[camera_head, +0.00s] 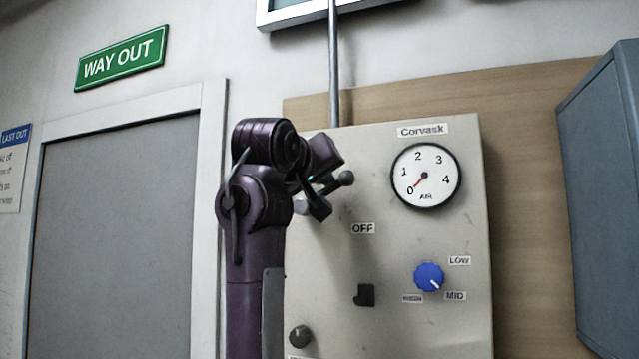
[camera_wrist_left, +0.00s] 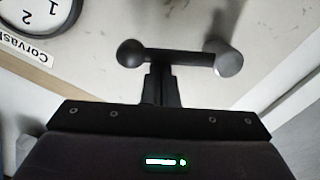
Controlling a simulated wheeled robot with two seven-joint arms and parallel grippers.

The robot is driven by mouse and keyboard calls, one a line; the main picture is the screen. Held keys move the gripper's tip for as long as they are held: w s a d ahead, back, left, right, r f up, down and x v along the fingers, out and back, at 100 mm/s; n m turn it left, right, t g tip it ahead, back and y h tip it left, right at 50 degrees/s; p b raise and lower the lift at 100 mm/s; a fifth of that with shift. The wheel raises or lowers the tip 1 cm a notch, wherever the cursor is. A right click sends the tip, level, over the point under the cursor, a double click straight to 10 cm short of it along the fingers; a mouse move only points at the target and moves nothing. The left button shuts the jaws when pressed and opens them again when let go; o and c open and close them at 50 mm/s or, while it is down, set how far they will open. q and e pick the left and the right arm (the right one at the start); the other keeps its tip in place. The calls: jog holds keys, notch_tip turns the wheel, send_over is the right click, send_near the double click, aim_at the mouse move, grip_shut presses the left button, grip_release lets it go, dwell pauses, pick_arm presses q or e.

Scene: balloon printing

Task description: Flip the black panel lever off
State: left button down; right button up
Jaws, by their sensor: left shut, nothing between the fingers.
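The black lever (camera_head: 345,178) is a dark bar with a ball knob, on the upper left of the beige panel (camera_head: 440,330). It slants up and right from a pale round pivot, partly hidden behind my left gripper (camera_head: 319,207). In the left wrist view, the lever (camera_wrist_left: 185,56) runs crosswise from its ball at left to the silver pivot (camera_wrist_left: 230,60) at right. My left gripper (camera_wrist_left: 161,72) is shut and empty, its fingertips overlapping the lever's middle in that view; contact is unclear. An OFF label (camera_head: 362,228) is below and right of the ball. My right gripper is out of view.
The panel also carries an air gauge (camera_head: 426,175) reading near 0, a blue dial (camera_head: 429,277), a small black part (camera_head: 365,295) and a grey knob (camera_head: 300,337). A grey cabinet (camera_head: 605,200) juts out at right. A door (camera_head: 120,230) is at left.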

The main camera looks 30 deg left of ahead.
aim_at(332, 192)
pick_arm(q)
jog(key=m, duration=0.1)
jog(key=d+f+m+b, duration=0.1)
jog(key=shift+s+f+m, duration=0.15)
jog(key=shift+s+m, duration=0.05)
jog(key=shift+m, duration=0.1)
jog(key=shift+s+d+f+m+b, duration=0.2)
jog(key=shift+f+m+b, duration=0.1)
jog(key=shift+m+b, duration=0.3)
jog(key=shift+w+d+f+m+y, duration=0.2)
jog(key=shift+w+f+m+y, duration=0.2)
jog(key=shift+m, duration=0.4)
jog(key=shift+f+b, duration=0.15)
jog(key=shift+b, duration=0.25)
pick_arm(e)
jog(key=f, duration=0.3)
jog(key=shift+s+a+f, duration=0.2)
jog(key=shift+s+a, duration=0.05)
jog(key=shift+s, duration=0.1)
pick_arm(q)
jog(key=shift+s+m, duration=0.1)
jog(key=shift+m, duration=0.2)
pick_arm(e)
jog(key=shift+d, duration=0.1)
